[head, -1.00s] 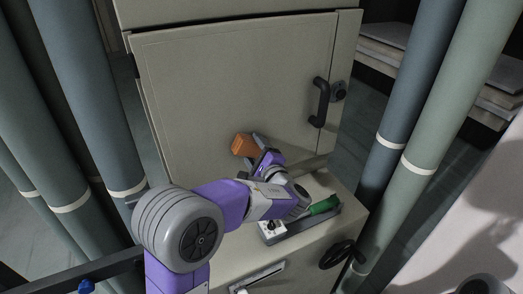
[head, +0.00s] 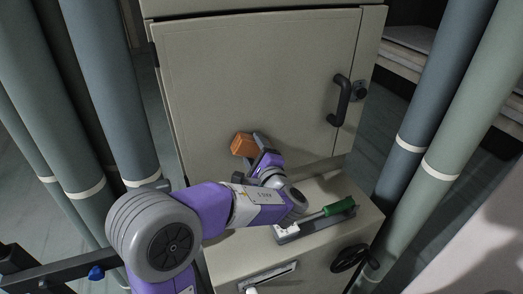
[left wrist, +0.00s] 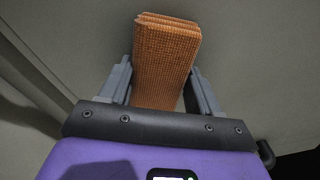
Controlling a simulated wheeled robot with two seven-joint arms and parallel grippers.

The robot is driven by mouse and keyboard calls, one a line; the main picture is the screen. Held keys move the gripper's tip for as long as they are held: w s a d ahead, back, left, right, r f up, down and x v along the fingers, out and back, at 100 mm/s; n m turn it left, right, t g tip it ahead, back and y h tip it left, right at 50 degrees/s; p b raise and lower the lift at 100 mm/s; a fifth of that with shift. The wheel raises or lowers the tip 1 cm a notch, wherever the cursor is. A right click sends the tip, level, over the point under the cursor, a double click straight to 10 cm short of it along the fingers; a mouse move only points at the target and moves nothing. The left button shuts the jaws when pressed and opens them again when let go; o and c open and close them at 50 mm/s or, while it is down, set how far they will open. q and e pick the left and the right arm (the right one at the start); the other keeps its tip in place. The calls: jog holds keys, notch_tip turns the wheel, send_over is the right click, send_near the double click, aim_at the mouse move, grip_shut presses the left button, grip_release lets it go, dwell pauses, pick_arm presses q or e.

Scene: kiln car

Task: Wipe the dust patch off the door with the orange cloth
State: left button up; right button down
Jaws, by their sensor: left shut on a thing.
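The orange cloth (head: 243,144) is a folded block in my left gripper (head: 251,151), in front of the lower part of the beige door (head: 255,75). In the left wrist view the cloth (left wrist: 165,62) stands out between the two fingers of my left gripper (left wrist: 163,85), which are shut on it. The door is closed, with a black handle (head: 341,100) at its right. I cannot tell whether the cloth touches the door. No dust patch can be made out on the door. My right gripper is not in view.
Below the door a beige ledge (head: 335,187) holds a tray (head: 318,225) with a green-handled tool (head: 338,207). A black handwheel (head: 350,258) is on the front below. Thick pipes stand at the left (head: 112,90) and right (head: 437,80).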

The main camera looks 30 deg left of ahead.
aim_at(237, 155)
pick_arm(q)
jog(key=shift+a, duration=0.15)
jog(key=shift+s+a+b, duration=0.4)
jog(key=shift+s+a, duration=0.35)
jog(key=shift+s, duration=0.15)
jog(key=shift+s+a+b, duration=0.35)
jog(key=shift+s+a, duration=0.35)
jog(key=shift+s, duration=0.2)
jog(key=shift+s+a, duration=0.45)
jog(key=shift+s, duration=0.1)
jog(key=shift+s+a+b, duration=0.65)
jog(key=shift+s+a, duration=0.4)
jog(key=shift+s, duration=0.15)
jog(key=shift+d, duration=0.15)
jog(key=v, duration=0.6)
jog(key=shift+s+d+b, duration=0.3)
jog(key=shift+b, duration=0.15)
